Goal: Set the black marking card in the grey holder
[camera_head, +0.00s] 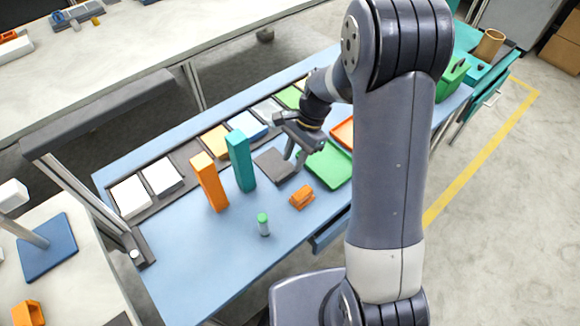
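My gripper (293,158) reaches down over the blue table, just right of a flat dark grey piece (271,162). I cannot tell whether this piece is the grey holder or the black marking card, nor whether the fingers touch it. My gripper's finger opening is too small to make out. No separate black card shows clearly; my arm hides part of the table to the right.
An orange block (210,183) and a teal block (241,160) stand upright to the left. A dark rack of cards (182,156) runs along the back. A green tray (327,168), a small orange piece (302,197) and a green-capped vial (263,225) are nearby. The front left is clear.

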